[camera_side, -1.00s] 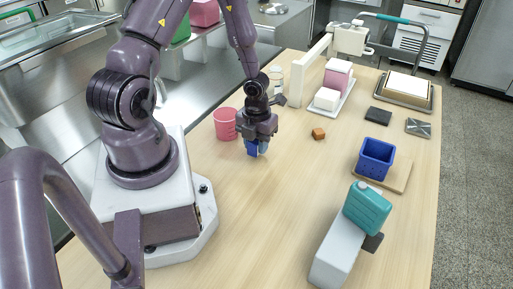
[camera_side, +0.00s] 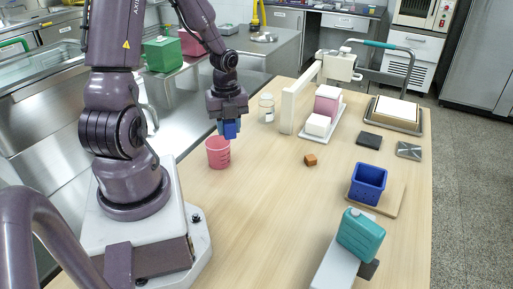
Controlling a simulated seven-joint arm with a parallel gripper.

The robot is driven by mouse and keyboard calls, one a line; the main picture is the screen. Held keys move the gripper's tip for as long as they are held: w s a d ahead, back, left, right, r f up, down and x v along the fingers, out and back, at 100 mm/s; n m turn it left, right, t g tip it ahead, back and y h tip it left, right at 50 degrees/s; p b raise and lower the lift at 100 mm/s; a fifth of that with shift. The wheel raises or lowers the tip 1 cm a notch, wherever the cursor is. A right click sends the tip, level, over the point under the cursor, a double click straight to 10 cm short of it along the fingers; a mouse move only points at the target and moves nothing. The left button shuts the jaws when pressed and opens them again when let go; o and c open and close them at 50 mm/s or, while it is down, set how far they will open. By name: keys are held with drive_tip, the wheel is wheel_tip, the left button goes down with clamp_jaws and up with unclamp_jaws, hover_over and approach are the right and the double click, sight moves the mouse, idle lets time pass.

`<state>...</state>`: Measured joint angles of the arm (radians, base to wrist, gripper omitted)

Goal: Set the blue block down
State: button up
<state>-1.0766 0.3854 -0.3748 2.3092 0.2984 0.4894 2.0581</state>
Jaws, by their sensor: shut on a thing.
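My gripper (camera_side: 229,124) points down and is shut on the blue block (camera_side: 231,130). The block's lower part shows below the fingers. The gripper and block appear above the pink cup (camera_side: 218,152), which stands on the left side of the wooden table. In the picture the block lies just above the cup's rim. I cannot tell whether the block is directly over the cup or behind it.
A blue bin (camera_side: 368,184) stands on a wooden board at right. A small brown cube (camera_side: 310,160) lies mid-table. A glass jar (camera_side: 266,108) and white frame (camera_side: 289,110) stand behind. A teal container (camera_side: 360,235) is at front right. The table's middle is mostly clear.

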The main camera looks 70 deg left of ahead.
drive_tip(key=w+a+f, duration=0.4)
drive_tip(key=w+a, duration=0.2)
drive_tip(key=w, duration=0.1)
hover_over(257, 148)
drive_tip(key=f, duration=0.5)
drive_tip(key=shift+s+f, duration=0.2)
drive_tip(key=shift+f, duration=0.05)
drive_tip(key=shift+w+a+f, duration=0.1)
drive_tip(key=shift+f, duration=0.8)
drive_tip(key=shift+w+a+f, duration=0.1)
drive_tip(key=shift+f, duration=0.8)
drive_tip(key=shift+d+f, duration=0.1)
drive_tip(key=o, duration=0.9)
